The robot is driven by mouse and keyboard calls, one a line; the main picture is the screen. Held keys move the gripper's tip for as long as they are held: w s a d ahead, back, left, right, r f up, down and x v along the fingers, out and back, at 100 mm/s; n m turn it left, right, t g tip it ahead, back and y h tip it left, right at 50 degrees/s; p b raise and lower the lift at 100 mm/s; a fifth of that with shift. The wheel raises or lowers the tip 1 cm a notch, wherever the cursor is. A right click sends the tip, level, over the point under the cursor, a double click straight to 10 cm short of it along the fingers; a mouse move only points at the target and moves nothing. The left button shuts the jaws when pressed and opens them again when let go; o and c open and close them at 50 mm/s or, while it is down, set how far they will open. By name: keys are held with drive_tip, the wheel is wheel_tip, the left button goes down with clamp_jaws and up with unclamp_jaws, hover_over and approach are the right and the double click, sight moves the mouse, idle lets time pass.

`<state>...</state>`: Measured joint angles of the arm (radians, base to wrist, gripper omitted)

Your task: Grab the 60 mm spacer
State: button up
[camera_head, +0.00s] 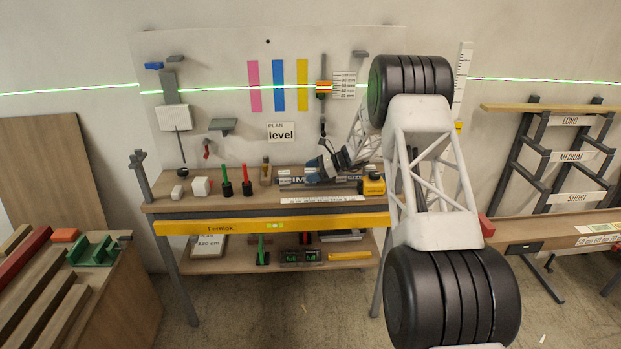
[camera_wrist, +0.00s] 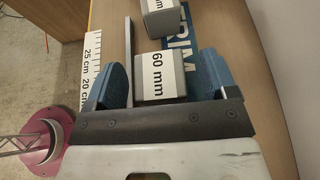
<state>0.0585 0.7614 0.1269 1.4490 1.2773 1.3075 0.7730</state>
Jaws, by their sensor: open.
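The 60 mm spacer (camera_wrist: 145,91) is a grey block with a white "60 mm" label. In the wrist view it sits between the two blue fingers of my gripper (camera_wrist: 162,76). The fingers are open, with visible gaps on both sides of the block. In the head view my gripper (camera_head: 322,166) is low over the workbench (camera_head: 230,204), and I cannot make out the spacer there.
A white ruler (camera_wrist: 90,62) lies to the left. A yellow tool (camera_head: 374,185) stands right of my gripper. Red and green upright pieces (camera_head: 246,182) stand further left.

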drive_tip(key=shift+a+f, duration=0.1)
drive_tip(key=shift+a, duration=0.2)
drive_tip(key=shift+c, duration=0.3)
drive_tip(key=c, duration=1)
